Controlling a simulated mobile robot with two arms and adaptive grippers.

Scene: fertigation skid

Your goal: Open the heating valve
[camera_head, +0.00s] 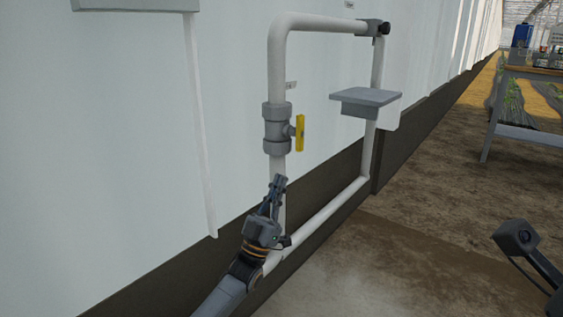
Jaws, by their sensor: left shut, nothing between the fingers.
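The valve (277,129) is a grey fitting on the left upright of a white pipe loop (278,67) along the wall. Its yellow handle (300,133) sticks out to the right side and stands upright, in line with the pipe. My left gripper (279,182) is just below the valve, in front of the same upright pipe. Its fingers point up and are shut with nothing between them. It is apart from the yellow handle. Whether it touches the pipe I cannot tell.
A grey shelf-like box (365,98) sits at the right upright of the loop. A black-ended fitting (376,28) is at its top right corner. A table (537,73) stands far right. The floor (440,215) between is clear.

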